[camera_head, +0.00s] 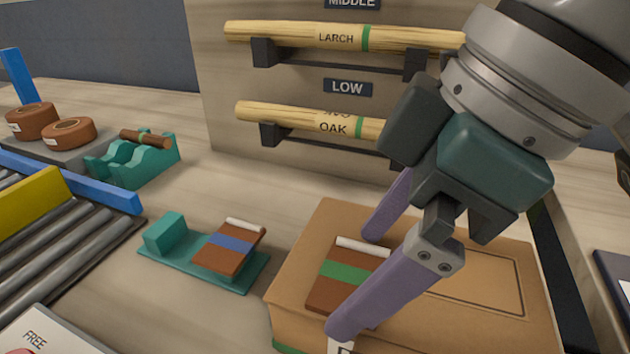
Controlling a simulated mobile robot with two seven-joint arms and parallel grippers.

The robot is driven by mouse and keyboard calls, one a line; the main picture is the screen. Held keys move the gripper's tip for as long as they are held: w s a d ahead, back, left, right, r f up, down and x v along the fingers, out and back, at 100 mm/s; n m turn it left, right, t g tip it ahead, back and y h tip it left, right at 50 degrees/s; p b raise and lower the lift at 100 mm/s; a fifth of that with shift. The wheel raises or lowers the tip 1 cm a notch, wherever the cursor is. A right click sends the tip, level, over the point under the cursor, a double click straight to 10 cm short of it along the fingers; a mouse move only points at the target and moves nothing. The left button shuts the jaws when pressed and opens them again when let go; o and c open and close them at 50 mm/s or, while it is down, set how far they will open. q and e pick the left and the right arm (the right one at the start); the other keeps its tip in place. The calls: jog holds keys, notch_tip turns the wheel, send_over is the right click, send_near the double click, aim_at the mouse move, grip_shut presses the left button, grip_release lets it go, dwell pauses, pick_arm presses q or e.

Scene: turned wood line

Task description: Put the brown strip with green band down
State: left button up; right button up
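The brown strip with green band (345,272) has a white edge along its far side. It appears to lie on the left part of the lid of a tan box (450,318). My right gripper (358,284) reaches in from the upper right, its two purple fingers spread wide. One fingertip is by the strip's white edge. The other passes in front of the strip's near right corner and hides it. I see no finger clearly pressing on the strip. My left gripper is not in view.
A brown strip with blue band (231,246) rests on a teal holder (188,264) left of the box. A rack (225,75) holds larch and oak rods behind. A roller conveyor (70,250) is at left. Bare tabletop lies between holder and box.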

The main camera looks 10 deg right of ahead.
jog(key=shift+r, duration=0.35)
jog(key=p+v, duration=0.3)
jog(key=v, duration=0.8)
jog(key=shift+r, duration=0.35)
jog(key=shift+s, duration=0.1)
